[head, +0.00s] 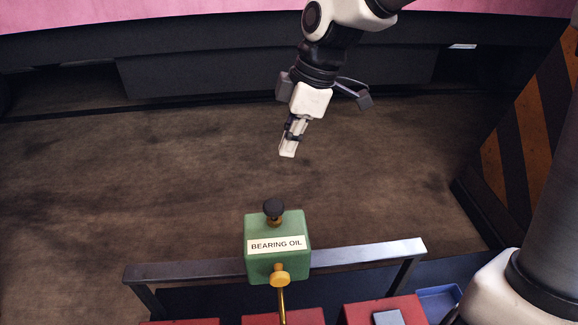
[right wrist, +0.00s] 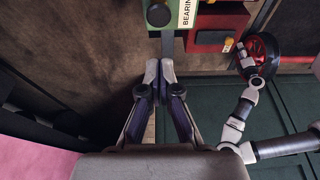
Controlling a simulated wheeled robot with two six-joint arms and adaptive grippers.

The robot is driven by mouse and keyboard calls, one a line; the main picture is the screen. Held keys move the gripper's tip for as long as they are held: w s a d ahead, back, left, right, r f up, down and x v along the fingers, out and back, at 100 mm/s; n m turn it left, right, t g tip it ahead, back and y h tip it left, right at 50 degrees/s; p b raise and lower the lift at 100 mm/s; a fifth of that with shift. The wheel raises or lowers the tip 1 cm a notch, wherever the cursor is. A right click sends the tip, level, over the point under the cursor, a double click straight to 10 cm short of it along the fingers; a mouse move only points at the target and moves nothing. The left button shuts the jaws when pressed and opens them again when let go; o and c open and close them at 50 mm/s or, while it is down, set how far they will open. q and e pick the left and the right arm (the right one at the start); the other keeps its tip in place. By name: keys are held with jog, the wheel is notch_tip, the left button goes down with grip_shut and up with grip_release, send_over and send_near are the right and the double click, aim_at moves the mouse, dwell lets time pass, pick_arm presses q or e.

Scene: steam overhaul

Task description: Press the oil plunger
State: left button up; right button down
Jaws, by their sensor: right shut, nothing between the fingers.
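The oil plunger is a black knob (head: 273,207) on a brass stem on top of the green box (head: 257,264) labelled BEARING OIL. My right gripper (head: 288,152) is shut and empty, beyond and above the knob in the head view, apart from it. In the right wrist view the closed fingertips (right wrist: 158,68) point towards the box, with the round dark knob (right wrist: 158,14) at the top edge. My left arm shows at the right of that view, its gripper (right wrist: 243,58) small beside a red and black wheel; its jaws are unclear.
The box sits at a metal rail (head: 370,254). A brass knob (head: 279,276) and pipe are on its near side. Red blocks (head: 283,317) lie below. A striped panel (head: 527,125) stands at right. The brown floor (head: 130,180) beyond the rail is clear.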

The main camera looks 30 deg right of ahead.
jog(key=b, duration=0.5)
send_near(272, 206)
jog(key=r, duration=0.1)
jog(key=p+x, duration=0.3)
jog(key=x, duration=0.4)
jog(key=shift+f, duration=0.45)
